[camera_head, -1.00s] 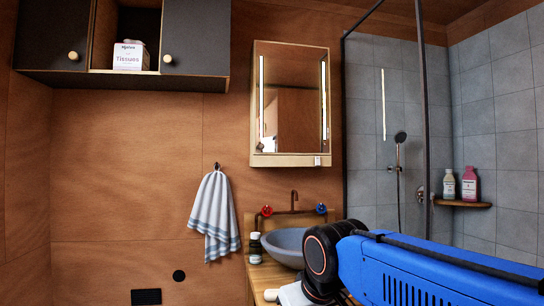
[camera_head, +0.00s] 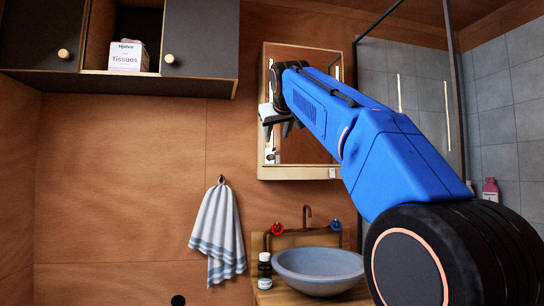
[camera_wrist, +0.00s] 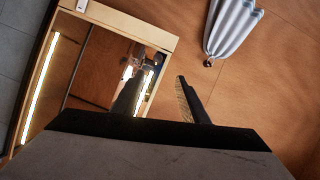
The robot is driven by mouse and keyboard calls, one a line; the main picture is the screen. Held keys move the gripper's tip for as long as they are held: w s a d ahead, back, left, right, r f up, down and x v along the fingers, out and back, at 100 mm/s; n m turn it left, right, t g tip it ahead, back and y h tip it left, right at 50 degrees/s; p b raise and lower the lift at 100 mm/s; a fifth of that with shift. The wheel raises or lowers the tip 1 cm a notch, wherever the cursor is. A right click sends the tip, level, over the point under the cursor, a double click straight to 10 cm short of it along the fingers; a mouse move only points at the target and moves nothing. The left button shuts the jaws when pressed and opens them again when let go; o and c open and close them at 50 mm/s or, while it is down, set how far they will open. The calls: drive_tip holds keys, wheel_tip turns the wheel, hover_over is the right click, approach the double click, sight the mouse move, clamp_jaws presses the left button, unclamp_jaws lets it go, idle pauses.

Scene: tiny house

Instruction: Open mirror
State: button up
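The mirror (camera_head: 306,152) is the front of a wood-framed wall cabinet above the basin. It looks closed, and my arm hides part of it. It also shows tilted at the left of the wrist view (camera_wrist: 98,62). My gripper (camera_head: 281,128) is at the left side of the mirror, in front of it. In the wrist view my gripper (camera_wrist: 158,88) has its two dark fingers apart with nothing between them. One finger overlaps the mirror and the other the wooden wall, with the cabinet's edge between them in the picture. I cannot tell whether they touch it.
A grey basin (camera_head: 318,268) and a small dark bottle (camera_head: 264,270) stand on the counter below. A striped towel (camera_head: 218,232) hangs to the left. A cupboard (camera_head: 200,52) with a tissue box (camera_head: 128,55) is at upper left. Shower glass stands to the right.

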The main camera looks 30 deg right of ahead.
approach(272, 156)
drive_tip(key=x, duration=0.8)
drive_tip(key=shift+w+f, duration=0.15)
drive_tip(key=shift+w, duration=0.15)
drive_tip(key=shift+s, duration=0.1)
clamp_jaws()
